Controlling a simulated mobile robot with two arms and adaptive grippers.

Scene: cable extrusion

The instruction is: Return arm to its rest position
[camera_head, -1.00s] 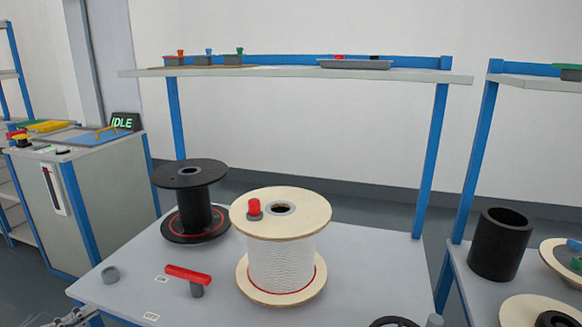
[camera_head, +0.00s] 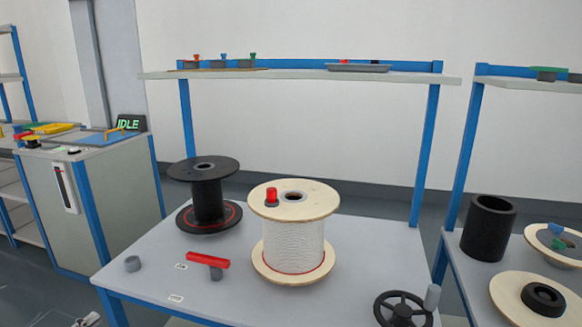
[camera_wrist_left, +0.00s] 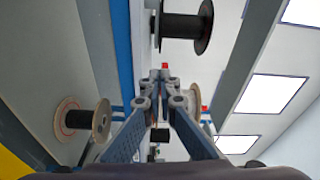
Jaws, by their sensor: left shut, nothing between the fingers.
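My left gripper (camera_wrist_left: 163,78) fills the middle of the left wrist view. Its fingers are together with nothing between them. In the head view only a small tip of it (camera_head: 88,320) shows at the bottom edge, left of the work table (camera_head: 215,290) and clear of its top. The rest of that arm is out of the head view. My right gripper is in neither view.
The table holds a black spool (camera_head: 208,205), a white-wound wooden spool (camera_head: 293,240), a red-handled tool (camera_head: 208,260), a small grey ring (camera_head: 132,264) and a black handwheel (camera_head: 403,310). A cabinet with an IDLE display (camera_head: 131,123) stands left. Floor shows between.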

